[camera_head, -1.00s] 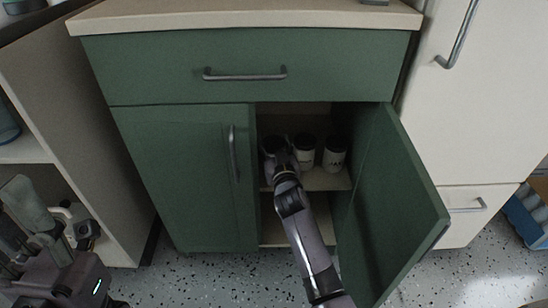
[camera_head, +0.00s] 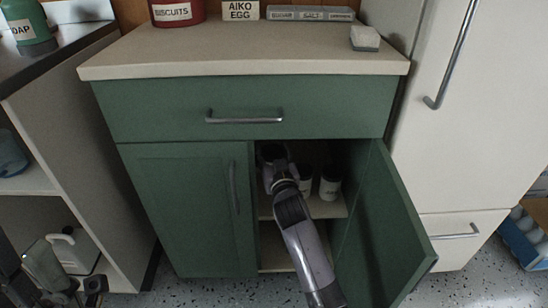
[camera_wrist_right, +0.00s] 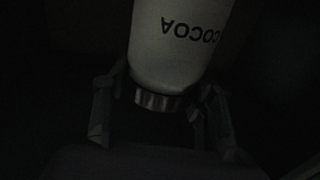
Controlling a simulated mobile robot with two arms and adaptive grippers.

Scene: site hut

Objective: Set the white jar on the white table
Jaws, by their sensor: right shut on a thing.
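My right gripper (camera_head: 273,172) is inside the open right side of the green cupboard, at the upper shelf. In the right wrist view its fingers (camera_wrist_right: 155,118) are on both sides of a white jar (camera_wrist_right: 180,45) lettered COCOA, near its shiny metal band, and are shut on it. The lettering is upside down in that view. In the head view my gripper and arm mostly hide this jar. I cannot tell whether it touches the shelf. Parts of my left gripper (camera_head: 68,275) show at the lower left; its jaw state is unclear. I cannot make out a white table.
Two more dark-lidded white jars, one nearer (camera_head: 305,180) and one at the right (camera_head: 330,184), stand beside my gripper. The open cupboard door (camera_head: 390,235) stands right of my arm. The beige countertop (camera_head: 240,50) has clear room in front of a red biscuit tin (camera_head: 176,12).

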